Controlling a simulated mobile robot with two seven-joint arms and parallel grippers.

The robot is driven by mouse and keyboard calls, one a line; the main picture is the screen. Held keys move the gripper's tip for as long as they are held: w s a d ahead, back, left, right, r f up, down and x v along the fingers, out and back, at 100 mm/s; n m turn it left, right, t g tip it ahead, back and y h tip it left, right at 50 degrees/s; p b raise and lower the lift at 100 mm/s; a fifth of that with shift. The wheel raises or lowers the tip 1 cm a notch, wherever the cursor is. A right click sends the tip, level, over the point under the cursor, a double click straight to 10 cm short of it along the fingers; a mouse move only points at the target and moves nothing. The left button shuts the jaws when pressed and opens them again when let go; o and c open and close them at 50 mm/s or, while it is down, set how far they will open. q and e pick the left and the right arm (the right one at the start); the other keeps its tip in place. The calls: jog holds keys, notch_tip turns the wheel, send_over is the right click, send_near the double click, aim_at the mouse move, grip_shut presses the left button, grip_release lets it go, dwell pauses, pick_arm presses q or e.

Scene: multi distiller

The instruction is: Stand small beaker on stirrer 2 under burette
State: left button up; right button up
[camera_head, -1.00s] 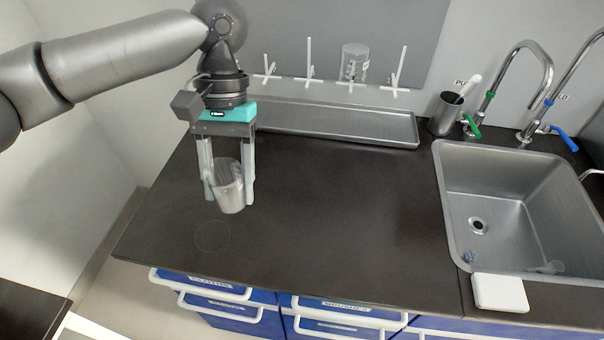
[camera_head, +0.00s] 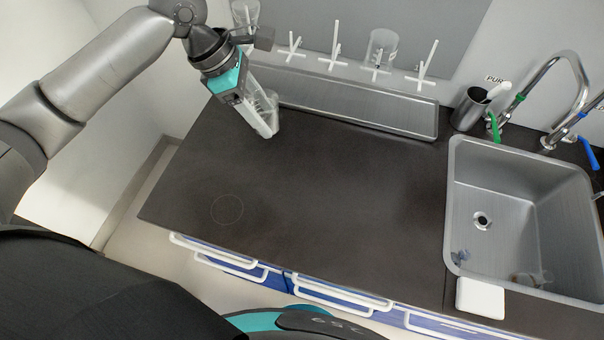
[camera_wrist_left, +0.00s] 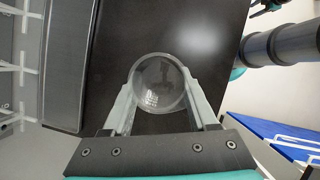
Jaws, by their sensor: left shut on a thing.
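The small beaker (camera_head: 268,103) is clear glass. My left gripper (camera_head: 266,126) is shut on it above the dark bench, near the front of the metal trough. The arm tilts the gripper, and the fingers partly hide the beaker in the head view. In the left wrist view the round beaker (camera_wrist_left: 158,84) sits between the two fingers (camera_wrist_left: 155,95), seen from above and looking empty. Stirrer 2 and the burette are not in view.
A long metal trough (camera_head: 345,102) runs along the back, below white pegs (camera_head: 335,45). Beakers hang on two pegs, one clear beaker (camera_head: 382,46) near the middle. A metal cup (camera_head: 469,109) stands beside the taps. The sink (camera_head: 520,190) is at right. The bench centre is clear.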

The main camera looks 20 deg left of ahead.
pick_arm(q)
jog(key=a+n+t, duration=0.1)
jog(key=a+n, duration=0.1)
jog(key=n, duration=0.1)
jog(key=b, duration=0.3)
send_over(271, 171)
jog(key=a, duration=0.1)
jog(key=shift+n+y, duration=0.3)
jog(key=f, duration=1.5)
jog(key=shift+s+a+f, duration=0.1)
jog(key=shift+s+a, duration=0.05)
jog(key=shift+s, duration=0.25)
notch_tip(271, 171, down, 4)
jog(key=shift+r+b, duration=0.25)
jog(key=shift+b, duration=0.15)
jog(key=shift+f, duration=0.3)
jog(key=shift+r, duration=0.1)
jog(key=o, duration=1.4)
jog(key=shift+c, duration=0.2)
